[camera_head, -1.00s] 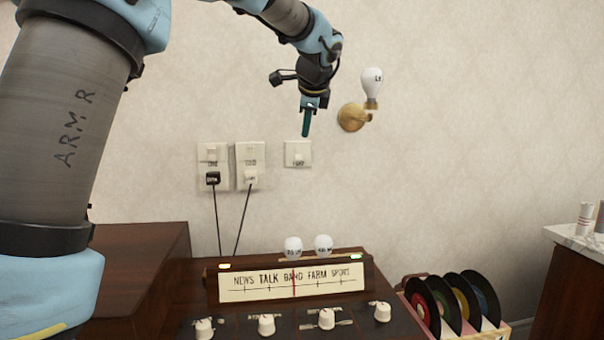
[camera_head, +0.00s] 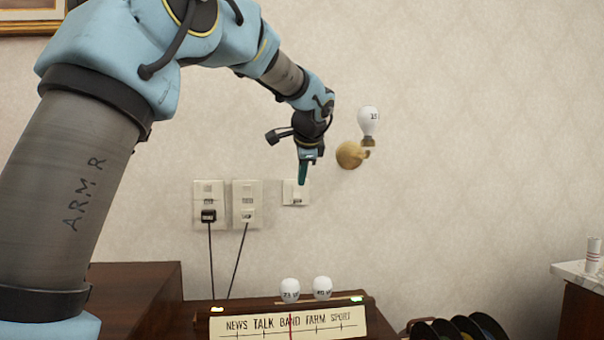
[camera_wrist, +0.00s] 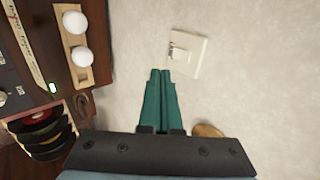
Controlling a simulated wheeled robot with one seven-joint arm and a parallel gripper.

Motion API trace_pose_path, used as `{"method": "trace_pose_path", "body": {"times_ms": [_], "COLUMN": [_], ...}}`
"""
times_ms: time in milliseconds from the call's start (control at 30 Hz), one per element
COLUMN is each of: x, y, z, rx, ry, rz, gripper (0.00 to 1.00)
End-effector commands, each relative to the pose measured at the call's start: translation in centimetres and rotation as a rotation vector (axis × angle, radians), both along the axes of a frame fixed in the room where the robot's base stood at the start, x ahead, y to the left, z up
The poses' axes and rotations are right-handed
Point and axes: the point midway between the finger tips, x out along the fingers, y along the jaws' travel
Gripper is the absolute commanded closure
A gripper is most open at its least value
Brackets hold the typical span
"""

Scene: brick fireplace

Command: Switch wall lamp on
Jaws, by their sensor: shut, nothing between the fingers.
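The wall lamp is a white bulb (camera_head: 368,122) on a brass wall mount (camera_head: 348,154), with no clear glow. A small white switch plate (camera_head: 290,198) sits on the wall below and left of it, with a rocker and a label. The plate also shows in the wrist view (camera_wrist: 196,57). My gripper (camera_head: 303,182) is shut and empty, its teal fingers pointing down in front of the plate's upper part. In the wrist view the fingertips (camera_wrist: 160,73) end just beside the plate. I cannot tell whether they touch it.
Two outlet plates (camera_head: 247,190) with plugged cords are left of the switch. Below stands a wooden radio (camera_head: 285,324) with two spare bulbs (camera_head: 306,288) on top. Records (camera_head: 460,328) stand right of it. The wall right of the lamp is bare.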

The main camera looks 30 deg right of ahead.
Motion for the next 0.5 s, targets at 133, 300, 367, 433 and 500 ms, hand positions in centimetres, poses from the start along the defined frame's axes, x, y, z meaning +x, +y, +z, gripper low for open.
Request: {"method": "trace_pose_path", "body": {"times_ms": [133,300,367,433,500], "x": [2.2,4.4,5.4,6.3,6.9], "y": [-0.6,-1.3,-1.6,-1.9,-2.2], "z": [-2.5,-4.8,-4.6,-4.7,-4.9], "rx": [0.003,0.003,0.001,-0.001,0.000], "ry": [0.002,0.001,0.000,0.000,0.001], "rz": [0.002,0.002,0.002,0.001,0.001], "gripper": [1.00,1.00,1.00,1.00,1.00]}}
